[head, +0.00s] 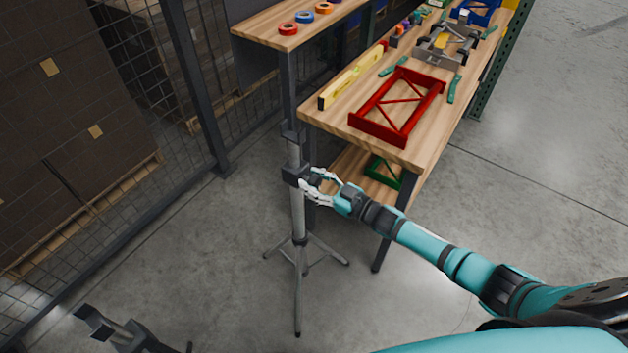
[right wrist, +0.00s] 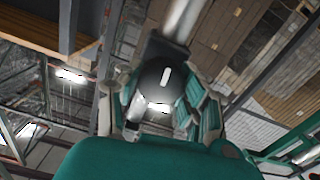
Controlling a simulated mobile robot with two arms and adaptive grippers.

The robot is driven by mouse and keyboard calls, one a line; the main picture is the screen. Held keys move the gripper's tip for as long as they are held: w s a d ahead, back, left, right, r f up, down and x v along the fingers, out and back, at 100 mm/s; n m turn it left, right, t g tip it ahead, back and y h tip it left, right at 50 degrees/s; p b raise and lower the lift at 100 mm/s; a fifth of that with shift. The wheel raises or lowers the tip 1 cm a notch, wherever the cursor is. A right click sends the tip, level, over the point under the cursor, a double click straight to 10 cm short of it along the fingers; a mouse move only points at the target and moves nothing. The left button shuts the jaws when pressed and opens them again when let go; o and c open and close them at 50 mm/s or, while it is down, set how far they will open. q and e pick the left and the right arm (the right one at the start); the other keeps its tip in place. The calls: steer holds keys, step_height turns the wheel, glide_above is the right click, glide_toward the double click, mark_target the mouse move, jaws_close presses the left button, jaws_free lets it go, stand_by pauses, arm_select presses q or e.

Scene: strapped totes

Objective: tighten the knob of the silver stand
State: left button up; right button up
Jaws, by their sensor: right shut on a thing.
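The silver stand (head: 297,215) stands upright on its tripod legs in the head view, left of the workbench's near end. A dark collar (head: 295,175) sits on its pole. My right gripper (head: 315,185) reaches in from the right and is at this collar, its fingers shut around the knob. In the right wrist view the knob (right wrist: 153,82) is dark and round with a white mark, between the two fingers of my right gripper (right wrist: 160,112). The pole (right wrist: 183,20) runs up beyond it. In the head view the fingers hide most of the knob. My left gripper is not in view.
The wooden workbench (head: 425,135) holds a red frame (head: 398,105), a yellow level (head: 352,78) and clamps. Tape rolls lie on a higher shelf (head: 270,25). A wire fence (head: 250,100) runs behind the stand. A dark and grey fixture (head: 125,330) shows at bottom left. Floor around the tripod is clear.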

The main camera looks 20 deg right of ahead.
steer(key=shift+f, duration=0.1)
stand_by(0.4)
steer(key=o, duration=1.2)
steer(key=v, duration=1.2)
steer(key=s+d+f+m+g+h, duration=0.2)
steer(key=s+f+h, duration=0.15)
steer(key=f, duration=0.55)
steer(key=s+d+f+m+g+h, duration=0.1)
steer(key=s+d+f+m+h, duration=0.3)
steer(key=f, duration=0.6)
steer(key=s+f+n+g+h, duration=0.1)
steer(key=s+f+g+h, duration=0.1)
steer(key=s+f, duration=0.55)
steer(key=s+a+f+g, duration=0.2)
steer(key=s+f, duration=0.2)
steer(key=s, duration=0.5)
steer(key=s+a+f+m+g+h, duration=0.1)
steer(key=s+a+f+g, duration=0.1)
steer(key=s+f, duration=0.3)
steer(key=s+a+f+g, duration=0.2)
steer(key=s+f+g, duration=0.2)
steer(key=s, duration=0.8)
steer(key=shift+s+a+f+m, duration=0.3)
steer(key=shift+a+f, duration=0.1)
steer(key=shift+f, duration=0.35)
